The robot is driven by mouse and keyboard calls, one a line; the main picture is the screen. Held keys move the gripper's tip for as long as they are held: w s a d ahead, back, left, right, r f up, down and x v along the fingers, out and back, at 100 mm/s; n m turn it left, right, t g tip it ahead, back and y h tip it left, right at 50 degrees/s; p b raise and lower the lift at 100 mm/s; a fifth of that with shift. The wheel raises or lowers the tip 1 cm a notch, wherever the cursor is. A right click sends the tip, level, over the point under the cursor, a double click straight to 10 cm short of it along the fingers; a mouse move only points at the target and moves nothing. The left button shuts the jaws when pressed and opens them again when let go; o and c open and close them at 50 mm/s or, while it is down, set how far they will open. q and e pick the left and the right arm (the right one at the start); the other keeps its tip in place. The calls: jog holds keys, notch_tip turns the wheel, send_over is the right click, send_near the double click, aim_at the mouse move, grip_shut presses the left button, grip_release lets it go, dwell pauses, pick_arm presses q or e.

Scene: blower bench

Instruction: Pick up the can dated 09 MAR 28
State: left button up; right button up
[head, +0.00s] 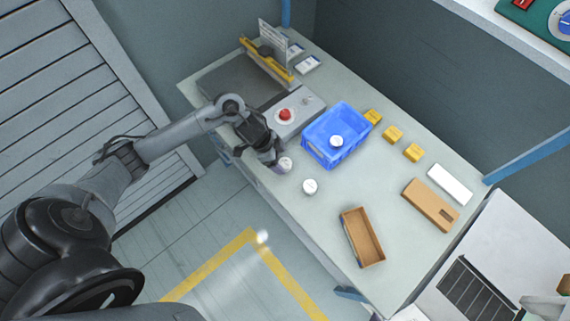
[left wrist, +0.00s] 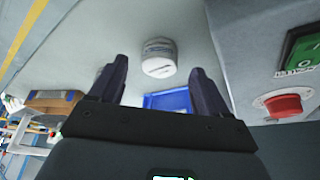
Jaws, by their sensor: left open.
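My left gripper (head: 272,157) is open and empty at the bench's near edge, beside a white-topped can (head: 285,164). In the left wrist view a white can (left wrist: 159,58) shows ahead, between the open fingers (left wrist: 160,75) and not held. Its printing is too small to read. A second white can (head: 310,186) stands on the bench to the right. A third can (head: 336,141) is in the blue crate (head: 322,152). I cannot tell which can bears 09 MAR 28. My right gripper is in neither view.
A control box with a red button (head: 285,115) is close behind the left gripper; the button also shows in the left wrist view (left wrist: 284,105). Several yellow boxes (head: 392,134), an open cardboard box (head: 362,237) and a brown box (head: 430,204) lie right. Bench between is clear.

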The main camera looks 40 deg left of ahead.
aim_at(284, 162)
pick_arm(q)
jog(key=shift+b+x, duration=0.3)
jog(key=shift+x, duration=1.2)
jog(key=shift+d, duration=0.1)
jog(key=shift+r, duration=0.1)
jog(key=c, duration=1.1)
jog(key=shift+c, duration=0.2)
jog(key=shift+r, duration=0.1)
